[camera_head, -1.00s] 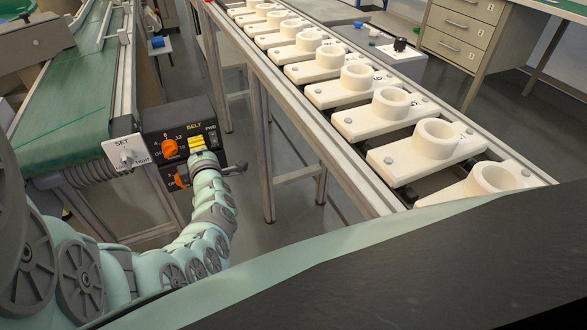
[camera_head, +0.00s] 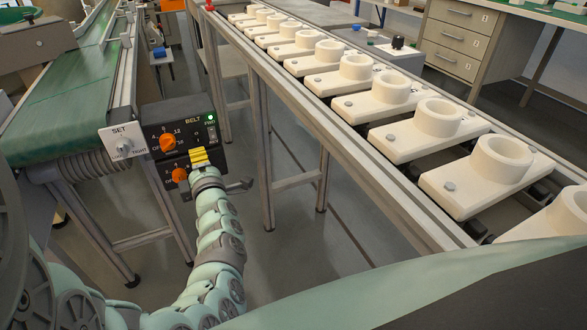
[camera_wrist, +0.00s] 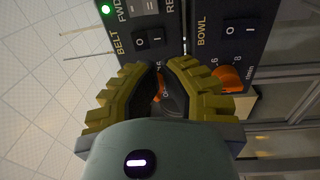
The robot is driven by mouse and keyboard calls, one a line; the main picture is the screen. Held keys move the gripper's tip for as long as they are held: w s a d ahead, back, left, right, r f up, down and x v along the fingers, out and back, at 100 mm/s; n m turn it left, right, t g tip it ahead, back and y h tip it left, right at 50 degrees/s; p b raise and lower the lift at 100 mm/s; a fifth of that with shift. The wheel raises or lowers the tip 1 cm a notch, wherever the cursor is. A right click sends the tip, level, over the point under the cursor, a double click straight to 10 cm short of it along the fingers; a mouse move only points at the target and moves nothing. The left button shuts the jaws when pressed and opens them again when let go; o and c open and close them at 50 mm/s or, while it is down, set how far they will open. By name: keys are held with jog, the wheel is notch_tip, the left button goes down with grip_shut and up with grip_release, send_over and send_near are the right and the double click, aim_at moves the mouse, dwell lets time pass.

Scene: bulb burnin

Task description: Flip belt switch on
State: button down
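The belt control panel (camera_head: 196,131) is a black box with orange knobs and a BELT label. The belt switch (camera_wrist: 149,39) is a black rocker marked O and I, beside the BELT label in the wrist view. Which side is pressed I cannot tell. A green lamp (camera_wrist: 105,9) by FWD is lit, and it also shows in the head view (camera_head: 211,117). My gripper (camera_head: 199,156) has yellow ribbed fingers in front of the panel, low under the BELT label. In the wrist view my gripper (camera_wrist: 160,70) has a narrow gap between its fingers, with an orange knob behind. It looks empty and apart from the switch.
A bowl switch (camera_wrist: 235,30) and an orange knob (camera_wrist: 231,78) sit on the neighbouring panel. A white SET plate (camera_head: 123,141) is left of the panel beside the green conveyor belt (camera_head: 60,125). A rail with several white socket holders (camera_head: 405,141) runs along the right.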

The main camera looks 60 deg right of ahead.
jog(key=p+v, duration=0.1)
jog(key=v, duration=0.7)
jog(key=shift+s, duration=0.25)
jog(key=shift+d+r+p, duration=0.1)
jog(key=shift+r+p, duration=0.1)
jog(key=shift+p, duration=0.15)
